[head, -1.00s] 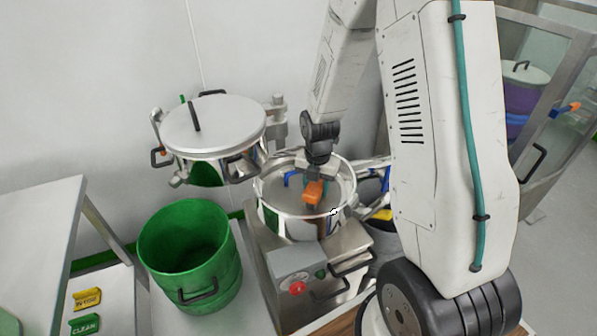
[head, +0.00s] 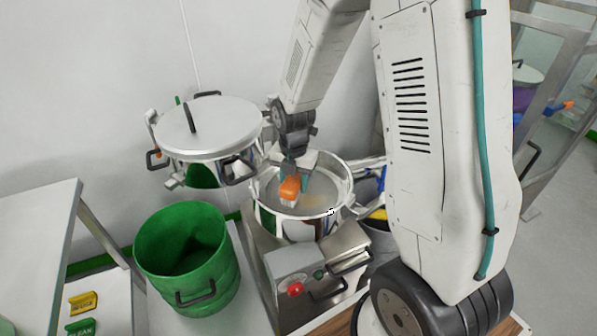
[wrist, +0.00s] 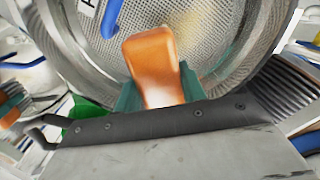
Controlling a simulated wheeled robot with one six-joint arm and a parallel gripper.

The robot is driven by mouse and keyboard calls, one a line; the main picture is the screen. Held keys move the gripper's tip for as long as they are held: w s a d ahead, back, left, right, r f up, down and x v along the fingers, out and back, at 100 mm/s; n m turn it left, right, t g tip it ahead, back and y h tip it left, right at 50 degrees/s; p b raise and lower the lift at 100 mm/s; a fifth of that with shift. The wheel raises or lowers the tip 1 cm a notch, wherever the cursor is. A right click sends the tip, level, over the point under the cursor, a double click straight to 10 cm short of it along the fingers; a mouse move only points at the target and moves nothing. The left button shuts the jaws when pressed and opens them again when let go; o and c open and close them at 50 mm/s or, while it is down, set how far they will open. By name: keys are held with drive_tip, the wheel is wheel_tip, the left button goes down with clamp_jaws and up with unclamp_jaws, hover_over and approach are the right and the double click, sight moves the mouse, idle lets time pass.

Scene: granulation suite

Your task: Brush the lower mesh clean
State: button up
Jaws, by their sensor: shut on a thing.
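The lower mesh (head: 322,198) is the round floor inside an open steel sieve body (head: 345,176), with a faint tan patch on its right part. In the wrist view the mesh (wrist: 215,22) shows as a fine grid with a yellowish patch at the right. My gripper (head: 297,180) is inside the rim, at the left of the mesh. Its teal fingers are shut on the orange handle of a brush (head: 290,189), also seen in the wrist view (wrist: 152,62). Pale bristles show below the handle; whether they touch the mesh I cannot tell.
A lidded steel sieve deck (head: 210,125) stands close at the left. A green bin (head: 185,285) is below it. A control box with a red button (head: 295,289) is in front. A blue bar (wrist: 110,18) crosses the mesh's edge in the wrist view.

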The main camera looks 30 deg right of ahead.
drive_tip(key=shift+r, duration=2.05)
